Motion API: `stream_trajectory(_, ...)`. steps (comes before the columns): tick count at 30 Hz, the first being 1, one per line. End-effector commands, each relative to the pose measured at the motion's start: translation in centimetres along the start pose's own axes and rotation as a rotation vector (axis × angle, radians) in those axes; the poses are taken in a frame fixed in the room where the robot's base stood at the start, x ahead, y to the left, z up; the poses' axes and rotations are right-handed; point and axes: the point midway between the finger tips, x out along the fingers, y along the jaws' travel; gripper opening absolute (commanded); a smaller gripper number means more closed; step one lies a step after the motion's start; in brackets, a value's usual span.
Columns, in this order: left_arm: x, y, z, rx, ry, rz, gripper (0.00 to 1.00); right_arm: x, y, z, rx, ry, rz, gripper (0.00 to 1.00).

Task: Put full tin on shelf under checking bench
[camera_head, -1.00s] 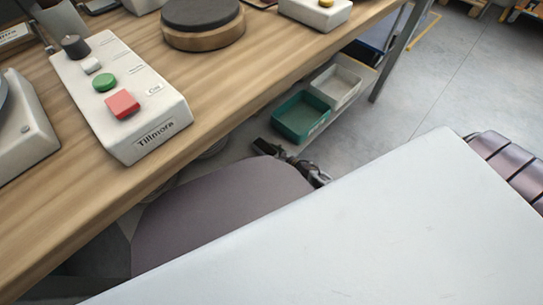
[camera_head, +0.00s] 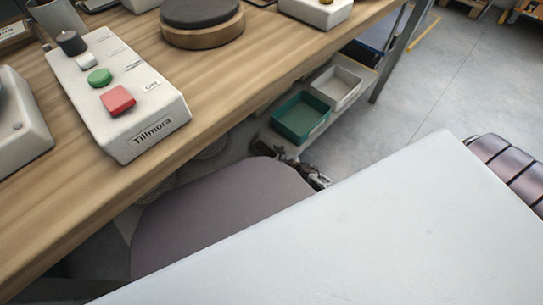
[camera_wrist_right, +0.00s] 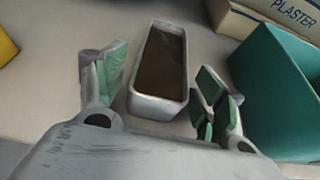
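A narrow metal tin (camera_wrist_right: 165,55) with a dark brown filling stands upright on a pale surface in the right wrist view. My right gripper (camera_wrist_right: 158,80) is open, with one green-padded finger on each side of the tin's near part. Gaps show between the pads and the tin. In the head view my right gripper (camera_head: 298,168) is small and partly hidden by my arm, beside the low shelf (camera_head: 268,136) under the wooden bench (camera_head: 215,92). The tin cannot be made out there. My left gripper is not in view.
A teal bin (camera_head: 300,118) and a grey bin (camera_head: 337,86) stand on the low shelf. In the right wrist view a teal bin (camera_wrist_right: 275,85) is close to the right finger, a plaster box (camera_wrist_right: 270,18) behind it, and something yellow (camera_wrist_right: 6,48) at the far left.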

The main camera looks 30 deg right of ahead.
Motion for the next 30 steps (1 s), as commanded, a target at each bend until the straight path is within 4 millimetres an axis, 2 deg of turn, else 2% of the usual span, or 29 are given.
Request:
stream_trajectory(15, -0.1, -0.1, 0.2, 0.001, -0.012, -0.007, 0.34, -0.2, 0.0, 0.4, 0.000, 0.000, 0.000, 0.70)
stream_trajectory(30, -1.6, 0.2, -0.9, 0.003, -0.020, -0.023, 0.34, -5.0, 0.0, 0.3, 0.001, 0.001, -0.001, 0.70)
